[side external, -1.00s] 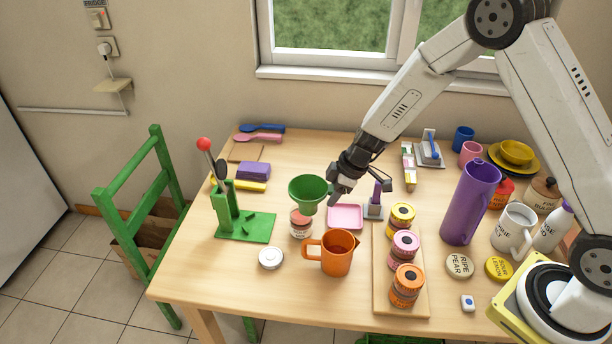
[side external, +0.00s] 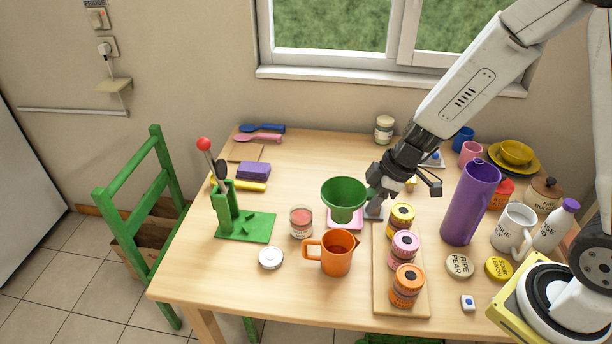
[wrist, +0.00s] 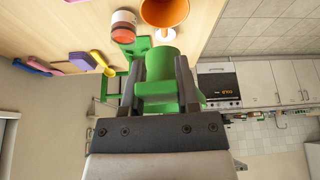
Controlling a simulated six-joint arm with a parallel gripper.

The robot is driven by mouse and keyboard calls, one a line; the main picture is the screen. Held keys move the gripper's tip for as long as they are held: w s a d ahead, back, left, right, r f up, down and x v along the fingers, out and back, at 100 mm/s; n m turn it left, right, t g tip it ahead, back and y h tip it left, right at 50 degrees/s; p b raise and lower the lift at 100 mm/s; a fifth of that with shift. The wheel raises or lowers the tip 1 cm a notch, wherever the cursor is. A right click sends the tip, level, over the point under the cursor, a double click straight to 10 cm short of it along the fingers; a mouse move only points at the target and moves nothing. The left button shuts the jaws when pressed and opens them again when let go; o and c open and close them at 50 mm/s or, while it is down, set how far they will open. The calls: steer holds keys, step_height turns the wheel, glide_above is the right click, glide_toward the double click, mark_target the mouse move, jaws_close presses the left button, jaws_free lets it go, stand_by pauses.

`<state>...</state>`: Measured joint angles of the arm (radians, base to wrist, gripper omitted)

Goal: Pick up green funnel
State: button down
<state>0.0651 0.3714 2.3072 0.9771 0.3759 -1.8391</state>
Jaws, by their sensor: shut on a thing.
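The green funnel (side external: 344,193) is held up above the table, its wide mouth facing up, over the pink square tray (side external: 342,222). My gripper (side external: 374,193) is shut on the funnel's right side. In the wrist view the green funnel (wrist: 160,72) sits between the two fingers of my gripper (wrist: 160,85). The fingers hide part of it. A small glass jar (side external: 301,222) with pinkish contents stands open on the table, left of the funnel and apart from it.
An orange jug (side external: 337,252) stands in front of the funnel. Several small jars stand on a wooden board (side external: 383,290) to the right, near a tall purple pitcher (side external: 470,205). A green stand (side external: 246,227) and white lid (side external: 271,258) are at left. The table's front left is clear.

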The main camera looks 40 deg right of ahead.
steer(key=shift+s, duration=0.1)
stand_by(0.7)
steer(key=w+d+m+t+h, duration=0.2)
steer(key=w+d+m+h, duration=0.15)
steer(key=d+m, duration=0.6)
steer(key=w+a+f+m, duration=0.1)
steer(key=w+f, duration=0.1)
steer(key=f, duration=0.2)
steer(key=w+a+f+m+h, duration=0.1)
steer(key=w+a+f+m, duration=0.1)
steer(key=f, duration=0.3)
steer(key=shift+w+a+f, duration=0.25)
steer(key=shift+w, duration=0.25)
steer(key=shift+f+m, duration=0.2)
steer(key=shift+m, duration=0.05)
steer(key=shift+f, duration=3.6)
